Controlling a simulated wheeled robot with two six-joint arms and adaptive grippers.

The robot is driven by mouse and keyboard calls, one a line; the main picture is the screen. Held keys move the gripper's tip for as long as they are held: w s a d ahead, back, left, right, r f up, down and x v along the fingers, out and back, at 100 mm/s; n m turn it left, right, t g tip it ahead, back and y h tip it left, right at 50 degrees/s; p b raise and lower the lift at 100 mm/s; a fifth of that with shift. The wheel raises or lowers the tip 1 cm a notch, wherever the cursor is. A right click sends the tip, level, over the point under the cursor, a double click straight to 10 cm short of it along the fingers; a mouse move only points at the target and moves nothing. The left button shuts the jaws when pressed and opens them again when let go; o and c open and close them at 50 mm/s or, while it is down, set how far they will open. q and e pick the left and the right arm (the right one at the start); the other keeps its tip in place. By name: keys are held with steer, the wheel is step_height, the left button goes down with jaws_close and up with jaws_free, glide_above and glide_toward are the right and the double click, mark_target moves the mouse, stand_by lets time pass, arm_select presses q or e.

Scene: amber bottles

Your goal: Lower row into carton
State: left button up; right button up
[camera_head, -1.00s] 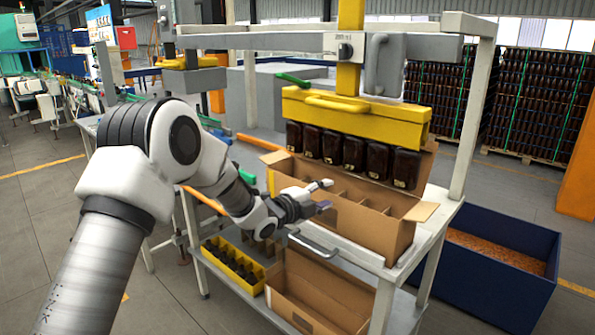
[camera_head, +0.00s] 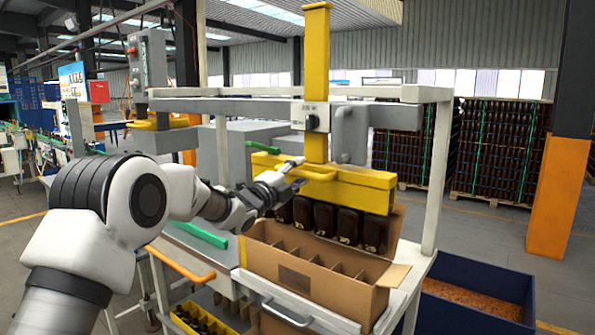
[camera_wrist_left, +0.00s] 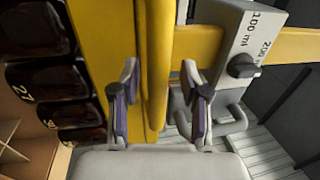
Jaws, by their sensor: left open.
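A row of dark amber bottles (camera_head: 348,226) hangs under a yellow gripping head (camera_head: 365,197) on a yellow column. The open carton (camera_head: 345,297) with cardboard dividers stands below and in front of the bottles; its visible cells look empty. My left gripper (camera_head: 297,173) is at the yellow handle on the front of the head. In the left wrist view its fingers (camera_wrist_left: 160,72) are open, one on each side of the yellow handle bar (camera_wrist_left: 157,60). Bottles (camera_wrist_left: 50,90) show at the left there. The leftmost bottles are partly hidden by my gripper. My right gripper is out of view.
A white frame (camera_head: 443,170) surrounds the station, with a dial (camera_head: 312,122) on its crossbar. A green handle (camera_head: 202,235) and an orange bar (camera_head: 180,265) lie left of the carton. A blue bin (camera_head: 500,272) stands at the right.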

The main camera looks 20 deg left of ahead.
arm_select(q)
steer(key=shift+f, duration=0.1)
jaws_close()
step_height(320, 180, down, 18)
steer(key=b, duration=1.6)
steer(key=shift+r, duration=0.25)
jaws_free()
steer(key=shift+w, duration=0.1)
steer(key=v, duration=1.2)
